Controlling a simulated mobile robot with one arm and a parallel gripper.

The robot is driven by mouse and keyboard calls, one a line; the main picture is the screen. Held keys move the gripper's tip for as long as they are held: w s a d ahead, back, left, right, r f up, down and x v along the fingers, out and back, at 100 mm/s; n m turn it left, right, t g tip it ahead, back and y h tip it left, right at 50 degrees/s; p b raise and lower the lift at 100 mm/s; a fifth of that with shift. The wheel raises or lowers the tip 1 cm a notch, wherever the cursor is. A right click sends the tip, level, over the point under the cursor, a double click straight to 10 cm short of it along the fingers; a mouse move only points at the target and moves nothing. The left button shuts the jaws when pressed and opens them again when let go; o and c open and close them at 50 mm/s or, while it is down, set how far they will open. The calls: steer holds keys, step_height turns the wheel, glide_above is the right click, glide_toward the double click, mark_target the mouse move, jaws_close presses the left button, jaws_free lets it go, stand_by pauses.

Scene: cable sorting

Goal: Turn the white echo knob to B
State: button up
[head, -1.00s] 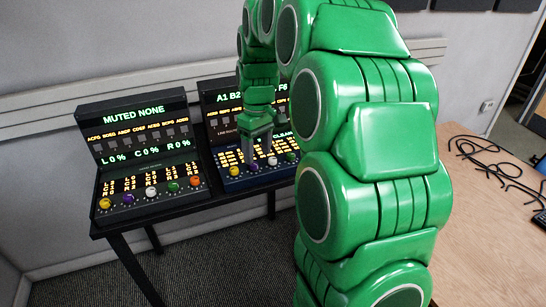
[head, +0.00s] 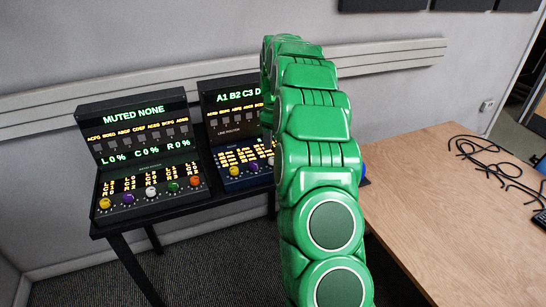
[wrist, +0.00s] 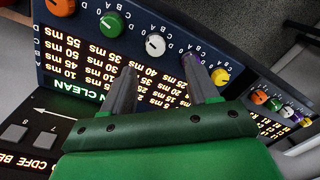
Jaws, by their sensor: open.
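The white echo knob (wrist: 155,45) is in the wrist view, on the dark blue panel with ms labels, between the green knob (wrist: 112,25) and the purple knob (wrist: 192,60). Letters A to D are printed around it. I cannot tell which letter its small dark mark points to. My gripper (wrist: 158,67) is open, with one finger on each side of the white knob's line; whether the fingertips touch the panel is unclear.
A similar panel on the left (head: 138,116) has its own white knob (head: 151,191) and reads MUTED NONE. Both panels stand on a black table. A wooden desk (head: 440,215) with loose black cables (head: 490,165) is at the right.

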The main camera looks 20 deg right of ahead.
mark_target(273, 159)
steer(key=shift+w+d+f, duration=0.25)
steer(key=shift+d+f, duration=0.05)
steer(key=shift+f, duration=0.2)
steer(key=shift+s+a+f, duration=0.1)
steer(key=shift+f, duration=1.75)
steer(key=shift+a+f, duration=0.1)
steer(key=shift+f, duration=1.7)
steer(key=c, duration=1)
steer(key=shift+c, duration=0.2)
